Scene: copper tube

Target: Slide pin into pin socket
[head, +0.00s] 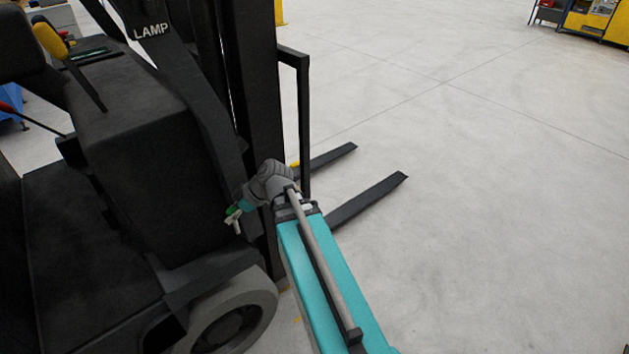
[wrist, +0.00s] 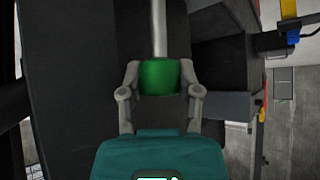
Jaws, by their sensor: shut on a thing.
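The pin shows in the wrist view as a bright grey metal rod (wrist: 159,28) with a green grip (wrist: 159,76). My gripper (wrist: 160,82) is shut on the green grip, with one finger on each side. The rod points away from my gripper toward the top of the picture, against a dark surface. In the head view my gripper (head: 238,210) is beside the dark forklift body, and a bit of the green grip (head: 231,209) shows there. I cannot make out the pin socket in either view, nor tell whether the rod's far end touches anything.
A black forklift (head: 140,150) fills the left, close to my arm. Its mast (head: 250,100) rises behind my gripper. Its forks (head: 365,200) reach out to the right. A grey wheel (head: 235,315) is below. The pale floor (head: 480,200) on the right is clear.

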